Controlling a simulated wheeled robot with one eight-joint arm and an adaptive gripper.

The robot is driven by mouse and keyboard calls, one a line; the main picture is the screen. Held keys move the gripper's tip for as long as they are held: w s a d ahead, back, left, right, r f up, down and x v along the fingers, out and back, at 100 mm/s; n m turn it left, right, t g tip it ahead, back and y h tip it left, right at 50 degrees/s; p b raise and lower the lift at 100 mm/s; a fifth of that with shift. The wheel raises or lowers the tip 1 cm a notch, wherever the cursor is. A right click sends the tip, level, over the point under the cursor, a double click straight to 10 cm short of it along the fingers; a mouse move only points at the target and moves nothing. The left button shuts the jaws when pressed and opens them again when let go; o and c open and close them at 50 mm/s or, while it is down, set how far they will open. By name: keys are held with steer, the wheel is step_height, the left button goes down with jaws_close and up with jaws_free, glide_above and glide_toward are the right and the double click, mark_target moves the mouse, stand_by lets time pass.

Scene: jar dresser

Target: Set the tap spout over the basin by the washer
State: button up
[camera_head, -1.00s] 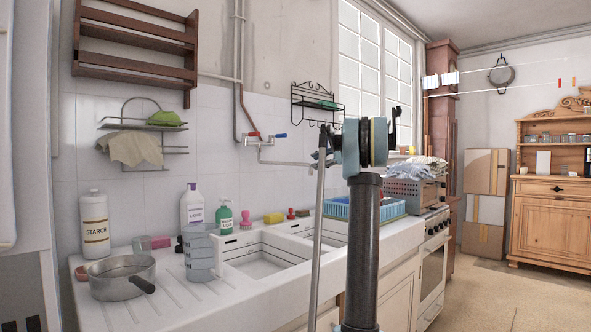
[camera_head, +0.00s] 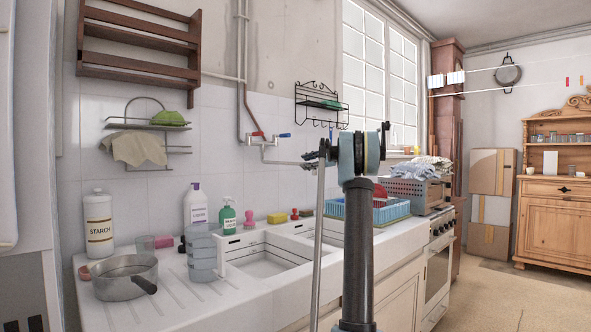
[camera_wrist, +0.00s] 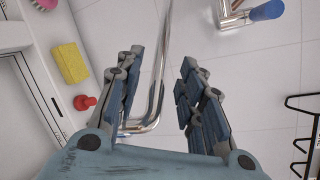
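The wall tap (camera_head: 265,142) has red and blue handles, and its thin chrome spout (camera_head: 288,163) runs right along the tiles towards my gripper (camera_head: 312,157). In the wrist view my gripper (camera_wrist: 160,78) is open, its two blue-grey fingers on either side of the bent chrome spout (camera_wrist: 158,95). There are gaps at both fingers, and I cannot tell whether either touches. The left basin (camera_head: 265,262) is empty; the right basin (camera_head: 333,234) is partly hidden by my arm. I cannot tell for certain which appliance is the washer.
A yellow sponge (camera_head: 277,217), red stopper (camera_head: 294,214) and soap bottles (camera_head: 228,217) stand along the back edge. A pan (camera_head: 120,277) and clear jug (camera_head: 202,255) sit on the left drainboard. A blue crate (camera_head: 390,211) lies right. A black wire rack (camera_head: 322,103) hangs above.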

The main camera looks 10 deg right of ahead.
mark_target(297, 164)
steer(key=x, duration=0.6)
steer(key=shift+w+a+f, duration=0.1)
steer(key=shift+w+a, duration=0.05)
steer(key=shift+a, duration=0.1)
jaws_close()
